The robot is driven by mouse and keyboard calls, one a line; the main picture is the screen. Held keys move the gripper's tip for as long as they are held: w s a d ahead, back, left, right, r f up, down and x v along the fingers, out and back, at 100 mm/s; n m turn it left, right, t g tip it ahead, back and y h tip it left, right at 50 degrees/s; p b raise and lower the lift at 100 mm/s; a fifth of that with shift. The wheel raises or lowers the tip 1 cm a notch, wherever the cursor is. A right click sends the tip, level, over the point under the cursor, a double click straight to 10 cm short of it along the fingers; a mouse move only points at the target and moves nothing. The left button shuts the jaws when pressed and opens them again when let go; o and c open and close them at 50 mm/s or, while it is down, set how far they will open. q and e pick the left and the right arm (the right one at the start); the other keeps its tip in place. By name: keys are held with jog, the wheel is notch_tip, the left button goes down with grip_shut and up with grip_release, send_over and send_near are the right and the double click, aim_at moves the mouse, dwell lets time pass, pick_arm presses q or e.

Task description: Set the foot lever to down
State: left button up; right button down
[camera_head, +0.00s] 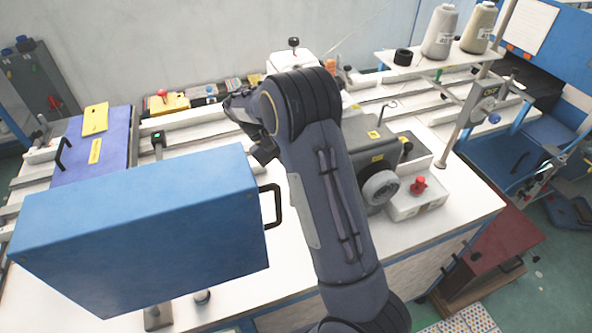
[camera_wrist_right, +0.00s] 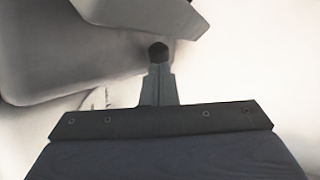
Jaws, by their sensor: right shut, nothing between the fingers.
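My right arm reaches across the middle of the head view. Its gripper (camera_wrist_right: 158,72) is shut, with its fingers together in the right wrist view. A small dark rounded knob (camera_wrist_right: 158,51) shows right at the fingertips. It may be the end of the foot lever, but I cannot tell for sure, nor whether the fingers touch it. A pale grey machine body (camera_wrist_right: 50,55) lies close at the left of that view. In the head view the grey sewing machine (camera_head: 375,150) is partly hidden behind my arm, and I cannot make out the foot lever there. My left gripper is not in view.
A large blue box with a black handle (camera_head: 140,225) fills the left front in the head view. A white unit with a red knob (camera_head: 418,192) stands right of my arm. Thread cones (camera_head: 440,32) stand on a rack at the back right.

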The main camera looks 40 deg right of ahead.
jog(key=x, duration=0.3)
jog(key=shift+p, duration=0.3)
jog(key=shift+f, duration=0.1)
jog(key=t+b, duration=0.1)
jog(key=b, duration=0.1)
jog(key=s+f+t+b, duration=0.1)
jog(key=b, duration=0.1)
jog(key=shift+a+m+h, duration=0.15)
jog(key=shift+m+h, duration=0.15)
jog(key=shift+h, duration=0.1)
